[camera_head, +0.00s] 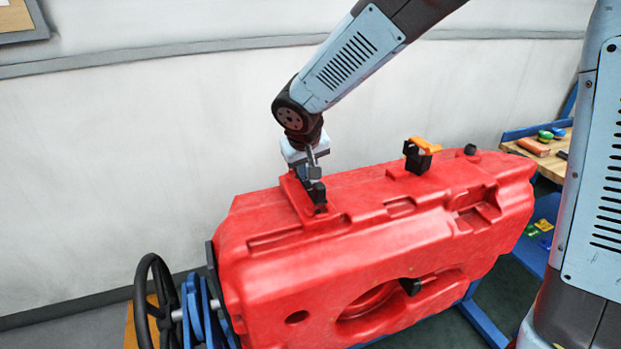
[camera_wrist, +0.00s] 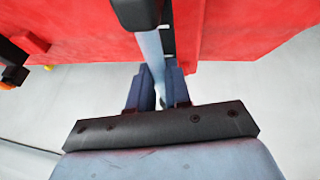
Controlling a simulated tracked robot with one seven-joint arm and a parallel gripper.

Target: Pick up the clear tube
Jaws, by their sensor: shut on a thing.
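My gripper (camera_head: 316,193) is at the top left part of the red tank (camera_head: 370,235), right at a raised block on it. In the wrist view its two dark blue fingers (camera_wrist: 157,82) are shut on the clear tube (camera_wrist: 152,48), a pale bluish, narrow piece. The tube runs from between the fingers up to a black rounded part (camera_wrist: 137,12) near the tank. I cannot make out the tube in the head view, where the gripper hides that spot. I cannot tell whether the tube still touches the tank.
A black clip with an orange top (camera_head: 421,155) and a black cap (camera_head: 470,149) stand up from the tank. A black handwheel (camera_head: 150,295) is at the lower left. A wooden bench (camera_head: 545,160) with small items is behind right. A pale wall (camera_head: 130,160) is behind.

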